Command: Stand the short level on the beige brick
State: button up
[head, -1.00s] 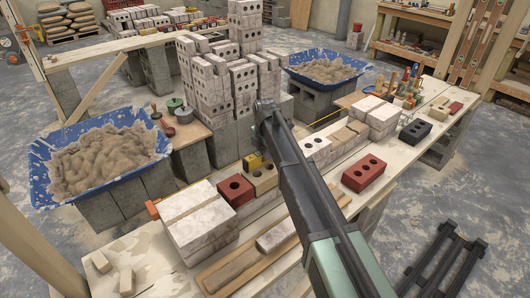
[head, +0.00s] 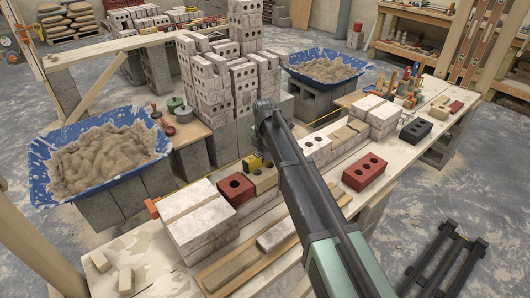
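A small yellow piece with dark marks, apparently the short level (head: 254,161), is at the back edge of the beige brick (head: 263,178) in the middle of the bench. It is too small to tell whether it rests on the brick or is held. The beige brick stands in a row, between a red brick and my arm. My dark arm reaches up from the lower right and covers the area just right of the yellow piece. My gripper is hidden behind the arm, so its fingers do not show.
A red brick (head: 235,189) and pale blocks (head: 199,225) stand left of the beige brick. A red brick (head: 364,172) and a black brick (head: 415,131) lie to the right. Blue mortar tubs (head: 41,185) and a tall brick stack (head: 245,88) stand behind.

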jog(key=o, duration=0.4)
notch_tip(320, 180, up, 11)
jog(key=p, duration=1.1)
jog(key=shift+f, duration=0.1)
jog(key=s+d+m, duration=0.7)
jog(key=s+m, duration=0.1)
jog(key=s, duration=0.2)
jog(key=s+d+m, duration=0.7)
jog(key=s+m, duration=0.2)
jog(key=s, duration=0.1)
jog(key=s+d+m, duration=0.8)
jog(key=s+m, duration=0.1)
jog(key=s, duration=0.1)
